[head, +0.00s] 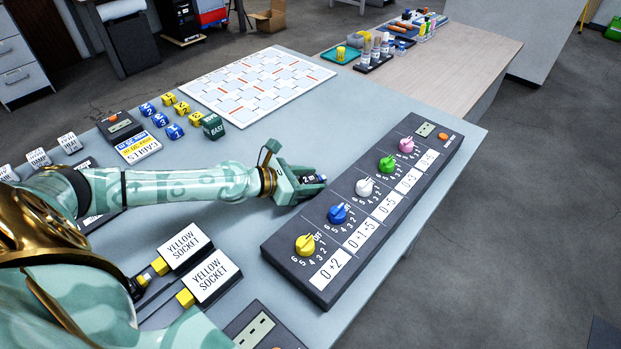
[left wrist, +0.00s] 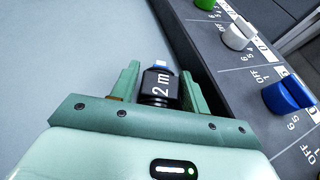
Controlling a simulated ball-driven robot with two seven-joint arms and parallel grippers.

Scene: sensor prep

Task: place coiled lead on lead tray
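A dark piece marked "2 m" with a blue tip, which looks like the coiled lead (left wrist: 159,88), sits between the fingers of my left gripper (head: 308,182). The gripper is at the left edge of the dark knob panel, over the grey table; the height above the table is hard to tell. I cannot make out a tray marked for leads. My right gripper is not in view.
The knob panel (head: 333,264) has several coloured knobs. A white grid board (head: 250,88), numbered cubes (head: 168,99) and a green cube (head: 213,126) stand farther back. A second table (head: 440,75) holds a teal tray (head: 330,54) and bottles.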

